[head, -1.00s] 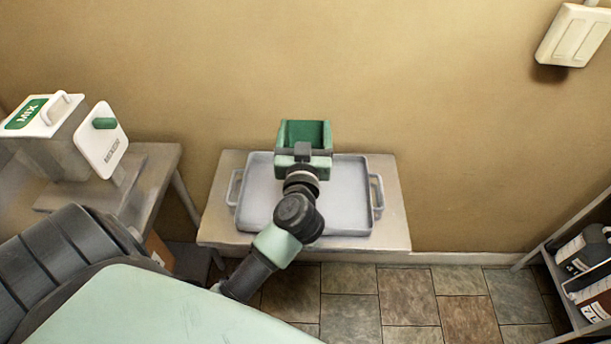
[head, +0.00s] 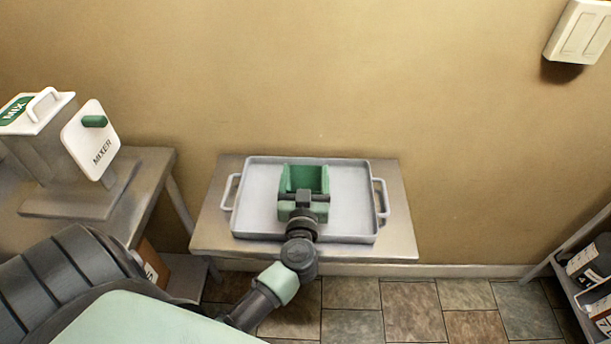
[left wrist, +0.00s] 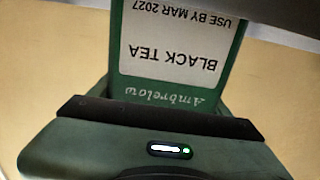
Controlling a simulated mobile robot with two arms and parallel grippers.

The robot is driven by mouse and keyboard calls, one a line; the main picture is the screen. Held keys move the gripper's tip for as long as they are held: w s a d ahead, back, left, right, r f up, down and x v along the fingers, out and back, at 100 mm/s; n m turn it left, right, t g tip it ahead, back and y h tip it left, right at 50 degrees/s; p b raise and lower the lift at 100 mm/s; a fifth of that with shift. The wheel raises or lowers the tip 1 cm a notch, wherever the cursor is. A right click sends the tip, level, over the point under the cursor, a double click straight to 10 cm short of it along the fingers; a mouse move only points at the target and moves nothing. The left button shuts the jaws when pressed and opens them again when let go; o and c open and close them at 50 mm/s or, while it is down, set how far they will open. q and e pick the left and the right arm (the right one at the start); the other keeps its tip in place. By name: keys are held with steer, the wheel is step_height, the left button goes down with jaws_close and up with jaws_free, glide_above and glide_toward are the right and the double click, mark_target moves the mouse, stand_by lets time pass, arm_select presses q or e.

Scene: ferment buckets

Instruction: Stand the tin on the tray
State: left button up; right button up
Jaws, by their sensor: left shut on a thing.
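The tin is green with a white label reading "BLACK TEA"; in the left wrist view the tin (left wrist: 170,60) fills the upper middle, its print upside down. My left gripper (head: 304,172) is shut on it. In the head view the green tin (head: 304,181) shows between the fingers, over the middle of the tray. The tray (head: 350,200) is pale grey with raised rims and a handle at each side. The gripper hides part of the tray, and I cannot tell whether the tin touches it. My right gripper is not in view.
The tray lies on a low grey table (head: 400,235) against the tan wall. A mixer (head: 90,140) stands on a bench at the left. A shelf with bottles (head: 590,265) is at the far right. The tray around the gripper looks empty.

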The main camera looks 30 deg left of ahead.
arm_select(q)
steer(key=o, duration=2)
steer(key=shift+r, duration=0.1)
steer(key=shift+b+v, duration=0.6)
steer(key=shift+v, duration=5.45)
steer(key=shift+w+d, duration=0.1)
